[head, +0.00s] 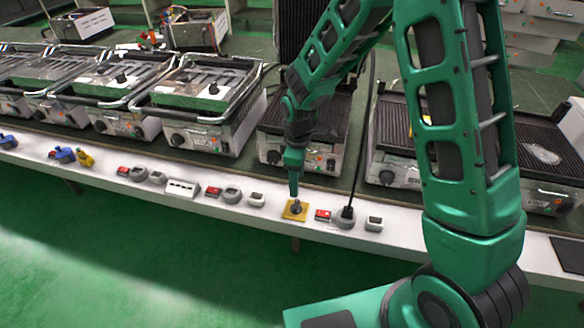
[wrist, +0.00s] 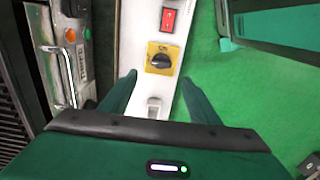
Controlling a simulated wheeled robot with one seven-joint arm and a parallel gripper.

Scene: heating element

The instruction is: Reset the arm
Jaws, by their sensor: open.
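My green gripper (head: 294,188) points down over a yellow plate with a dark rotary knob (head: 295,210) on the white front ledge. In the wrist view my gripper (wrist: 158,78) is open, its two fingers spread apart with nothing held between them. The dark knob (wrist: 162,60) on its yellow plate lies just ahead of the fingertips there, roughly centred between them. I cannot tell the exact gap between fingertips and knob. My arm is bent, reaching down from the upper middle of the head view.
A red switch (head: 322,215), a round grey socket with a black plug (head: 345,217) and a small white switch (head: 374,224) sit right of the knob. Grill machines (head: 205,105) line the bench behind the ledge (head: 270,205). Green floor in front is clear.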

